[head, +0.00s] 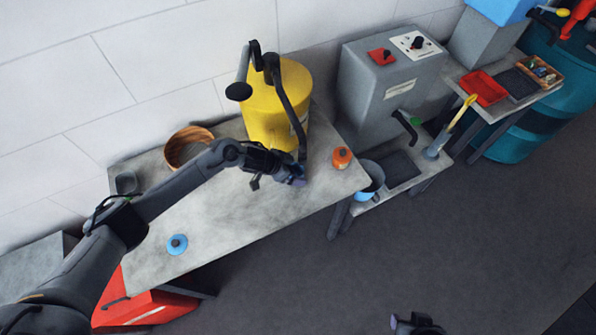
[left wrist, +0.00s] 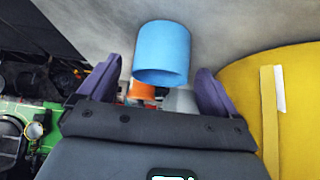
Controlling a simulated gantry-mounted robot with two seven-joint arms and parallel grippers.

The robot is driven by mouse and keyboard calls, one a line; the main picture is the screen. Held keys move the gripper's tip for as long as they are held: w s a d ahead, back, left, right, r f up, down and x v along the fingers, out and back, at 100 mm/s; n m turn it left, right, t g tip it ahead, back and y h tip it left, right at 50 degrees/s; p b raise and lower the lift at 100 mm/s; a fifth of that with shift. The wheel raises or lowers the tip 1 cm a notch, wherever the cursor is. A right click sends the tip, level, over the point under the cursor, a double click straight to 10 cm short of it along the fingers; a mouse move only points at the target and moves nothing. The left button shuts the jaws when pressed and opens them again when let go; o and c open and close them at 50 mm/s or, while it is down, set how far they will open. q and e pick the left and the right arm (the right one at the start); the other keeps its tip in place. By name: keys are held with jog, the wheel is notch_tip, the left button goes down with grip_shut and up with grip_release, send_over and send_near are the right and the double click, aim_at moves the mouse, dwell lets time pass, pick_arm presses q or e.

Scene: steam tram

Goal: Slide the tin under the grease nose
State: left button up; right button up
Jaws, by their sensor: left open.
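In the left wrist view a light blue cylindrical tin (left wrist: 161,52) stands against the grey bench top. It lies between the purple fingertips of my left gripper (left wrist: 158,82), with gaps on both sides; the jaws are open. In the head view my left gripper (head: 292,178) is low over the bench, in front of the yellow grease drum (head: 265,112), and mostly hides this tin. The drum also shows at the right of the left wrist view (left wrist: 300,110). A grey cone (left wrist: 180,100), perhaps the grease nose, shows partly behind the tin. My right gripper (head: 398,322) is partly in view.
An orange-topped round item (head: 341,157) stands beyond my left gripper on the bench (head: 235,225). A blue-topped one (head: 177,244) is near the front edge. A grey machine (head: 385,95) stands right.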

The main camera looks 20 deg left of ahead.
pick_arm(q)
jog(key=shift+b+x, duration=0.3)
jog(key=shift+x, duration=1.15)
jog(key=c, duration=1.2)
